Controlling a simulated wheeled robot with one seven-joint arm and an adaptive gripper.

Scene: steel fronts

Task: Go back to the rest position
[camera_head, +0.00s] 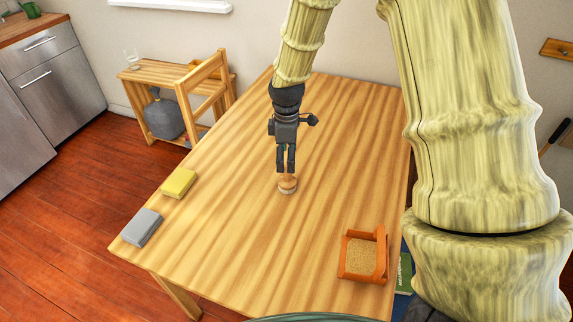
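My gripper (286,170) points down over the middle of the wooden table (240,200). Its two dark fingers are close together, and I cannot tell whether they are open or shut. A small round wooden piece (288,186) stands on the table right under the fingertips. Its upper part meets the fingertips in the picture, and I cannot tell whether they touch or hold it.
A yellow block (179,183) and a grey block (142,228) lie near the table's left edge. An orange box with grainy tan filling (362,259) stands at the front right. A wooden chair (205,90) is at the back left. The table's middle left is clear.

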